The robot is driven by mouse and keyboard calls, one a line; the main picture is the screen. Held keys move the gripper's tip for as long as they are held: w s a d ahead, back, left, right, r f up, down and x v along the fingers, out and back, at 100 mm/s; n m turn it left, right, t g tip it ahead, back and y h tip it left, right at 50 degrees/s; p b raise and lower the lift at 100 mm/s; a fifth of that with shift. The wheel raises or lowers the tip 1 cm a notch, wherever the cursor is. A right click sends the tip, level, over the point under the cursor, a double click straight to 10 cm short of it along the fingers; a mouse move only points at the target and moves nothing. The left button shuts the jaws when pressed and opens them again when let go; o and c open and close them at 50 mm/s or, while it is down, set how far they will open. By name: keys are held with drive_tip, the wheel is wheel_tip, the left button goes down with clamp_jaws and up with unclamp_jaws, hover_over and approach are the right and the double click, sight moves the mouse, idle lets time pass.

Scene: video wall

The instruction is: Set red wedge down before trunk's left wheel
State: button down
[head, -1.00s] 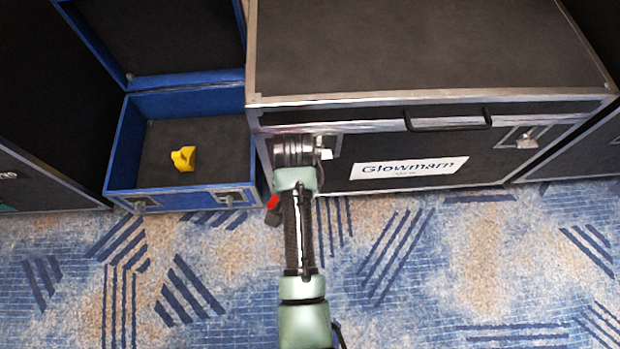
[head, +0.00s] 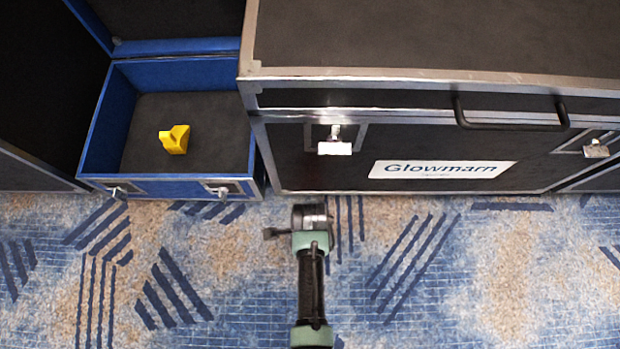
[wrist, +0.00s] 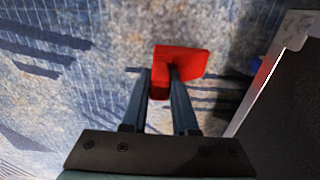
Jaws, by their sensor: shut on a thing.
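The red wedge (wrist: 180,62) is between the fingertips of my gripper (wrist: 158,80) in the wrist view, above the blue patterned carpet. The gripper is shut on it. In the head view my gripper's wrist (head: 311,222) is over the carpet just in front of the trunk's lower left part; the fingers and wedge are hidden beneath it. The trunk (head: 330,172) is a large black case with silver edges and a "Glowmarn" label. Its silver edge (wrist: 262,88) shows at the right in the wrist view. I cannot make out its left wheel.
An open blue case (head: 165,187) stands left of the trunk with a yellow block (head: 174,139) inside. Another dark case (head: 35,170) is at the far left. The carpet (head: 450,270) in front is clear.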

drive_tip(key=shift+w+f+b, duration=0.1)
drive_tip(key=shift+f+b, duration=1.4)
drive_tip(key=shift+f, duration=0.85)
drive_tip(key=shift+f, duration=0.2)
drive_tip(key=c, duration=0.7)
unclamp_jaws()
drive_tip(key=shift+r, duration=0.1)
wheel_tip(320, 180, up, 12)
drive_tip(key=p, duration=0.8)
drive_tip(key=shift+r+p, duration=0.1)
drive_tip(key=shift+p, duration=0.2)
